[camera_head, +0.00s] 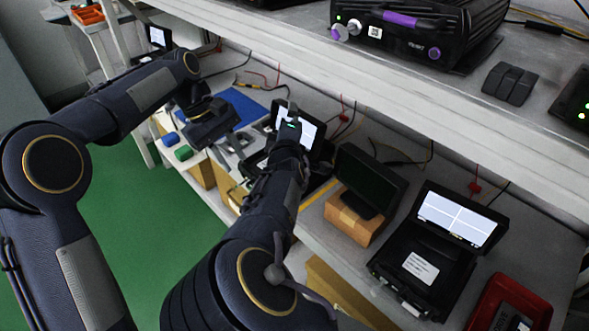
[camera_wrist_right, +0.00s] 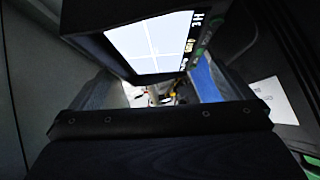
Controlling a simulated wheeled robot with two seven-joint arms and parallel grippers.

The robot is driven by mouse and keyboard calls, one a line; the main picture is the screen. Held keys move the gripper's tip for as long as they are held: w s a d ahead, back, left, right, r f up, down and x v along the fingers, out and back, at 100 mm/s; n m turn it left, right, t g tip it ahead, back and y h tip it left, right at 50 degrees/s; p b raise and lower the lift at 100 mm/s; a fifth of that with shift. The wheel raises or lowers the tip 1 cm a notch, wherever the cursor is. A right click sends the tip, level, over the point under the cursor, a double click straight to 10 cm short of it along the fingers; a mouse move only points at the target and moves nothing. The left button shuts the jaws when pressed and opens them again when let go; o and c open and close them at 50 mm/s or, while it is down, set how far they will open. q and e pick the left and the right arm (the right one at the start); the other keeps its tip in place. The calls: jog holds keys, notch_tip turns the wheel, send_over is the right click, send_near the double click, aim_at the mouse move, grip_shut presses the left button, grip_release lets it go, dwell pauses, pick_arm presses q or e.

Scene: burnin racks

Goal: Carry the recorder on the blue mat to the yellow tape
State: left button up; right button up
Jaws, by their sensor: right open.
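The recorder is a dark case with a lit white screen (camera_head: 307,127), just right of the blue mat (camera_head: 246,107) in the head view. My right arm hides its lower part, so I cannot tell if it still rests on the mat. My right gripper (camera_head: 288,124) is over the recorder. In the right wrist view, the lit screen (camera_wrist_right: 152,42) is close in front of the open gripper (camera_wrist_right: 155,92); I see no grasp. My left gripper (camera_head: 232,152) is beside the mat's near edge, left of the recorder; its jaws are unclear. The yellow tape (camera_head: 319,193) is a strip on the bench.
A dark monitor on a cardboard box (camera_head: 352,216) stands right of the tape. Further right are an open black case with a lit screen (camera_head: 456,218) and a red case (camera_head: 509,304). The upper shelf (camera_head: 420,85) overhangs the bench. Blue and green blocks (camera_head: 183,152) lie at left.

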jog(key=v, duration=0.8)
